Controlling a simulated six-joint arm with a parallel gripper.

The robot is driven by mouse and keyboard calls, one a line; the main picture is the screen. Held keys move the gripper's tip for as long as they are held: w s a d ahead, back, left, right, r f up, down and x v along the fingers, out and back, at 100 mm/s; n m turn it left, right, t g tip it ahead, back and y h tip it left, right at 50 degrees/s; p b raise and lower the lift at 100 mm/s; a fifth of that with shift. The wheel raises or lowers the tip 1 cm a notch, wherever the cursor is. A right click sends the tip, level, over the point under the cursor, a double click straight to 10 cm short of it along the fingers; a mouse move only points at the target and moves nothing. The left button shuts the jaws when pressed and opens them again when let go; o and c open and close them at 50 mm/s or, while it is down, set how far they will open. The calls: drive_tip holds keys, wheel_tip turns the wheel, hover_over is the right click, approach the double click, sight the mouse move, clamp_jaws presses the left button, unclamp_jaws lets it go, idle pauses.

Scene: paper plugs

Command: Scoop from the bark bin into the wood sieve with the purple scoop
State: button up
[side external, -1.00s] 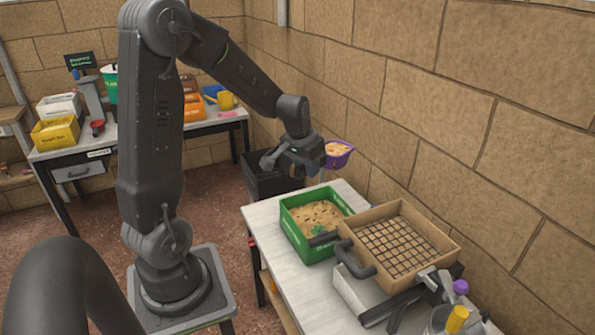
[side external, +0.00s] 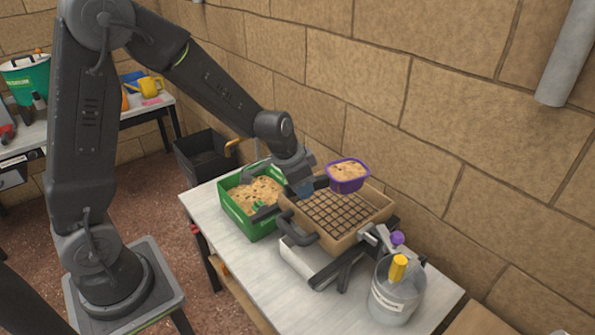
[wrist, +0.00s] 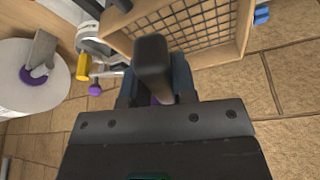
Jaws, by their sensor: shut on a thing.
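The purple scoop (side external: 348,184) is full of tan, bark-like material. It is above the back part of the wood sieve (side external: 369,227), roughly level. My gripper (side external: 306,190) is shut on the scoop, left of its bowl. The sieve is a wooden frame with a dark grid bottom, and its grid looks empty. It also shows in the wrist view (wrist: 247,20). The green bark bin (side external: 235,217) holds tan material with dark flecks and stands left of the sieve.
The brick wall (side external: 440,130) is close behind. A black crate (side external: 204,158) stands beyond the table (side external: 205,205). The table's left front is clear.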

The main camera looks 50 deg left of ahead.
wheel_tip(320, 180, down, 3)
drive_tip(key=n+g+h, duration=0.1)
drive_tip(key=h, duration=0.3)
drive_tip(key=g+h, duration=0.1)
drive_tip(key=h, duration=0.3)
drive_tip(key=shift+a+n+h, duration=0.1)
drive_tip(key=shift+n+h, duration=0.3)
drive_tip(key=h, duration=0.1)
drive_tip(key=r+h, duration=0.1)
drive_tip(key=h, duration=0.1)
drive_tip(key=a+n+h, duration=0.1)
drive_tip(key=h, duration=0.1)
drive_tip(key=shift+w+r+g, duration=0.15)
drive_tip(key=shift+g, duration=0.15)
drive_tip(key=shift+w+a+r+n+h, duration=0.1)
drive_tip(key=shift+a+r+n+h, duration=0.25)
drive_tip(key=shift+h, duration=0.7)
drive_tip(key=shift+w+a+n+h, duration=0.15)
drive_tip(key=shift+n+h, duration=0.3)
drive_tip(key=shift+h, duration=0.65)
drive_tip(key=shift+a+r+n+h, duration=0.2)
drive_tip(key=shift+a+n+h, duration=0.15)
drive_tip(key=shift+h, duration=0.7)
